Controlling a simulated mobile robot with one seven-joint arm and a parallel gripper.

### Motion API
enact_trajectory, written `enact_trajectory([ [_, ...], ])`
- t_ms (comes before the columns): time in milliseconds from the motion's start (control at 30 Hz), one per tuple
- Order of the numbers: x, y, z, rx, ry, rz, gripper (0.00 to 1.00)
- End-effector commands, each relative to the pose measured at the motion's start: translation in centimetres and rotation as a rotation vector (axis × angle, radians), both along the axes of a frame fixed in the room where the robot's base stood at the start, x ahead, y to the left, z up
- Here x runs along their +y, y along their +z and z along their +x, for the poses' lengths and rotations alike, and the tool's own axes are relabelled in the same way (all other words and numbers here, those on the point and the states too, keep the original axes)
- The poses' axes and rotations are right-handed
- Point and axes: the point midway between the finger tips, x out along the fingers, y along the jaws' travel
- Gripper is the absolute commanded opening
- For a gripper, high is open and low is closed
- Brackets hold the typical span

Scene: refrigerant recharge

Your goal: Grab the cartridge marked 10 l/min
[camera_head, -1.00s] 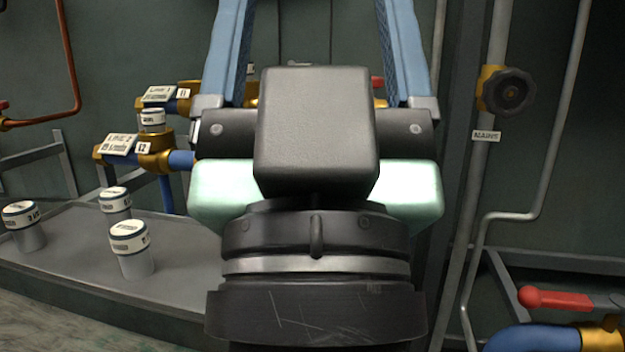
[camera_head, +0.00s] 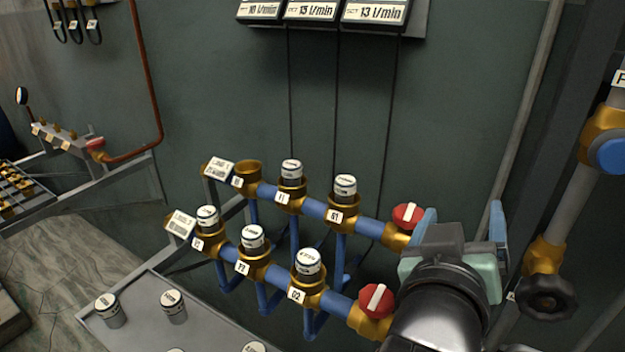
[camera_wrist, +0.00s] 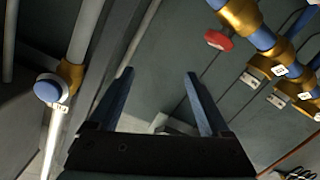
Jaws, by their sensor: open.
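White-capped cartridges stand on the grey tray (camera_head: 225,335) at the bottom of the head view, among them a left one (camera_head: 110,309) and one beside it (camera_head: 174,305). More cartridges sit in the brass sockets of two blue pipe rows, such as a front one (camera_head: 308,262) and a back one (camera_head: 345,187). Their cap markings are too small to read, so I cannot tell which is marked 10 l/min. My gripper (camera_head: 462,217) is open and empty, right of the pipe rows and apart from every cartridge. It also shows in the wrist view (camera_wrist: 159,74), with no cartridge between its fingers.
Red valve knobs (camera_head: 376,299) end both pipe rows, close to my gripper. The back row's left socket (camera_head: 247,173) looks empty. Wall displays (camera_head: 312,11) read 10, 15 and 13 l/min. A vertical pipe with a black handwheel (camera_head: 548,297) stands at the right.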

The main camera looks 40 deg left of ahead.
Motion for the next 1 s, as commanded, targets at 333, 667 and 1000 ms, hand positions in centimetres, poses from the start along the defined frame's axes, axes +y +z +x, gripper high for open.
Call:
enact_trajectory([
  [333, 5.9, -4.7, -4.6, 0.424, 0.231, -0.391, 0.81],
  [667, 7.5, -7.9, -14.5, 0.776, 0.544, -0.769, 0.81],
  [1000, 5.6, -8.1, -24.2, 1.032, 0.848, -1.054, 0.81],
])
